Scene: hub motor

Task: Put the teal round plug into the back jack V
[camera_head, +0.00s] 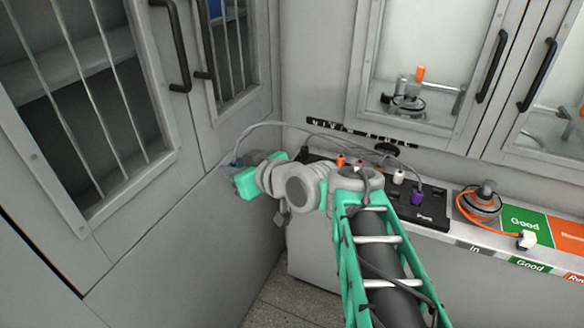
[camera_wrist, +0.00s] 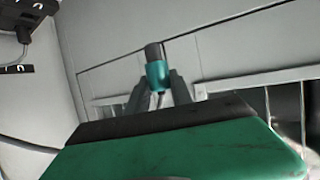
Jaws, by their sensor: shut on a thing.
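My gripper (camera_wrist: 158,88) is shut on the teal round plug (camera_wrist: 157,72), which has a dark end and stands up between the fingertips in the wrist view. A grey cable hangs from the plug. In the head view my gripper (camera_head: 234,168) is at the left, close to the grey cabinet wall, and the plug is barely visible there. The plug is apart from the black jack board (camera_head: 432,212). A black label strip (camera_head: 322,125) with white letters runs along the back of the board. Jack V itself cannot be made out; my arm hides part of the board.
Orange, white (camera_head: 399,176) and purple (camera_head: 417,196) plugs stand on the board. A hub motor (camera_head: 482,200) with an orange cable sits to the right, beside the green Good area (camera_head: 524,222). Barred cabinets (camera_head: 85,90) stand at left. Grey cables arc over the board.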

